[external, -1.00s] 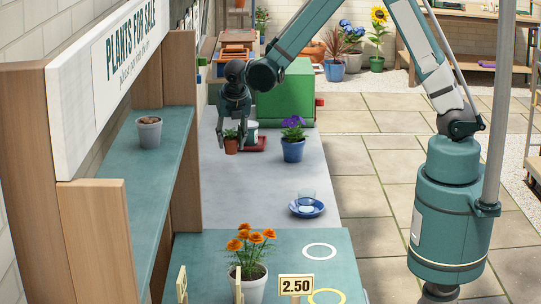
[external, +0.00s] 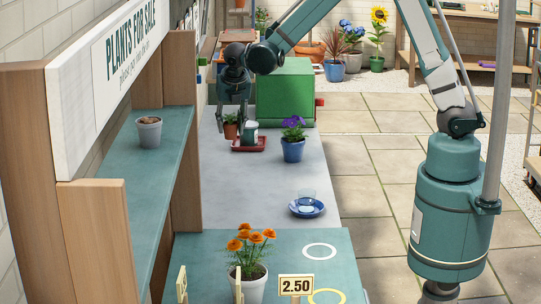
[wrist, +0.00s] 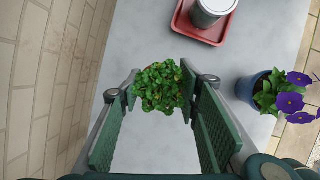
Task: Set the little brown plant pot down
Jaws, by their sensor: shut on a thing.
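The little brown plant pot (external: 230,131) is between the fingers of my gripper (external: 237,124), partly hidden by them in the external view. In the wrist view my gripper (wrist: 160,88) is shut on the pot, whose bushy green plant (wrist: 160,86) covers most of it. The pot looks upright. It is over the far part of the grey bench, left of and close to a red tray. I cannot tell whether its base touches the bench.
A blue pot with purple flowers (external: 292,148) stands to the right. A green box (external: 285,95) is behind. A blue saucer (external: 295,211) with a clear glass sits nearer. The bench between is clear.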

